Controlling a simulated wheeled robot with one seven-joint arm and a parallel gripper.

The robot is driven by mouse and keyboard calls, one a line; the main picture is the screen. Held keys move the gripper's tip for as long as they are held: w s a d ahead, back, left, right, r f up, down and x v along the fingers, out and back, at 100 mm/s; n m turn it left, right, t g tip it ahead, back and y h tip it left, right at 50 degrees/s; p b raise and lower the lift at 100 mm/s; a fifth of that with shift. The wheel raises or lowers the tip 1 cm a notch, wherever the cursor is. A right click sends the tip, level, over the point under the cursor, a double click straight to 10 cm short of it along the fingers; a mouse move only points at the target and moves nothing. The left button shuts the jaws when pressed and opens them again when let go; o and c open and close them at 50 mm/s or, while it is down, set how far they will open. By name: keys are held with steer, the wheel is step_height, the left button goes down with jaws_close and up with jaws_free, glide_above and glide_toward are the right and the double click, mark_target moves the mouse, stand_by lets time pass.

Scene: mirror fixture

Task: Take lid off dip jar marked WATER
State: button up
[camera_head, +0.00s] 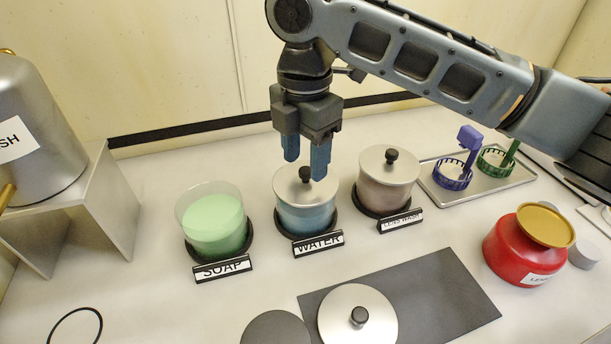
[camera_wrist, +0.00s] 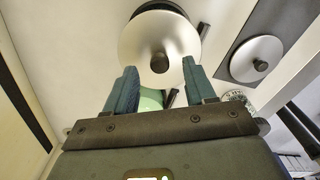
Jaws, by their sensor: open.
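The WATER jar (camera_head: 306,218) is clear with blue liquid and stands in a dark ring behind its WATER label (camera_head: 318,244). A round silver lid (camera_head: 290,196) with a small black knob (camera_head: 305,173) sits on it. My gripper (camera_head: 306,160) points down just above this lid, open and empty, its blue fingers partly covering the lid's far side. In the wrist view the lid (camera_wrist: 142,42) lies ahead of the fingers, and its knob (camera_wrist: 159,63) appears between the two fingertips. I cannot tell whether either finger touches the knob.
The open SOAP jar (camera_head: 215,225) stands left; the lidded LENS WASH jar (camera_head: 386,190) stands close right. A loose lid (camera_head: 350,305) lies on the dark mat (camera_head: 430,290) in front. A red jar (camera_head: 515,255) and a tray (camera_head: 495,188) with two baskets are at right.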

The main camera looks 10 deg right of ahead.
steer(key=shift+f, duration=1.05)
jaws_close()
